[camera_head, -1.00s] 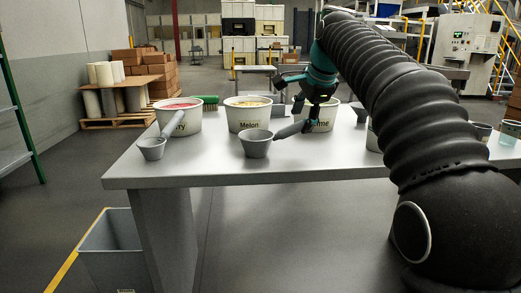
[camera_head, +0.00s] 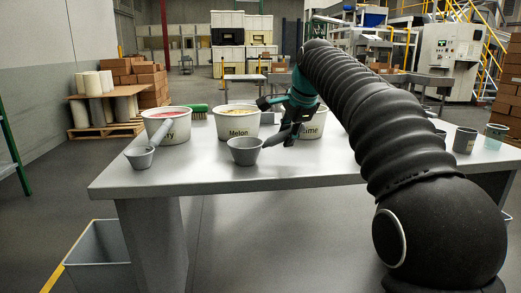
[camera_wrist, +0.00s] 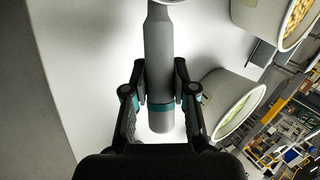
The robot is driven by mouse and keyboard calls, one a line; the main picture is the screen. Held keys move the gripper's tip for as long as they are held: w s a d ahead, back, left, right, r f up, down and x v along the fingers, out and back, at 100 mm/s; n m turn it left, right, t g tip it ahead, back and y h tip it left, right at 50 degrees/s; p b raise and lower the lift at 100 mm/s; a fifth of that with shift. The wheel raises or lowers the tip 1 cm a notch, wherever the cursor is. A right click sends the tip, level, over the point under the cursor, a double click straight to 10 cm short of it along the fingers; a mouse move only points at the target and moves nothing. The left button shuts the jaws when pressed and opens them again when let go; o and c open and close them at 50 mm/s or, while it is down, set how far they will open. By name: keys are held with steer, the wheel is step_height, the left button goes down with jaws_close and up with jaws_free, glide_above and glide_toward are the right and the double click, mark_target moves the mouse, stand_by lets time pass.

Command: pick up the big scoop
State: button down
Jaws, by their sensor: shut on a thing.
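The big grey scoop (camera_head: 245,150) is in front of the Melon tub in the head view, cup to the left and handle toward the right. My gripper (camera_head: 288,131) is shut on its handle, in front of the Lime tub. In the wrist view the scoop's handle (camera_wrist: 159,50) runs between the two fingers of my gripper (camera_wrist: 158,85). Most of its cup is cut off at the top there. I cannot tell whether the scoop touches the table. A smaller grey scoop (camera_head: 140,157) leans by the left tub.
The left tub (camera_head: 178,129), Melon tub (camera_head: 236,125) and Lime tub (camera_head: 314,127) stand along the grey table (camera_head: 200,172). A green brush (camera_head: 197,110) lies behind them. Cups (camera_head: 465,140) stand at the right. A grey bin (camera_head: 100,255) is on the floor. The table's front is clear.

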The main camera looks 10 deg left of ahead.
steer(key=shift+r, duration=0.55)
steer(key=r+p, duration=0.1)
steer(key=r, duration=0.1)
steer(key=d+r+p, duration=0.1)
steer(key=shift+r, duration=0.4)
steer(key=d+r, duration=0.6)
steer(key=d, duration=0.4)
steer(key=shift+w+d, duration=0.15)
steer(key=shift+d, duration=0.2)
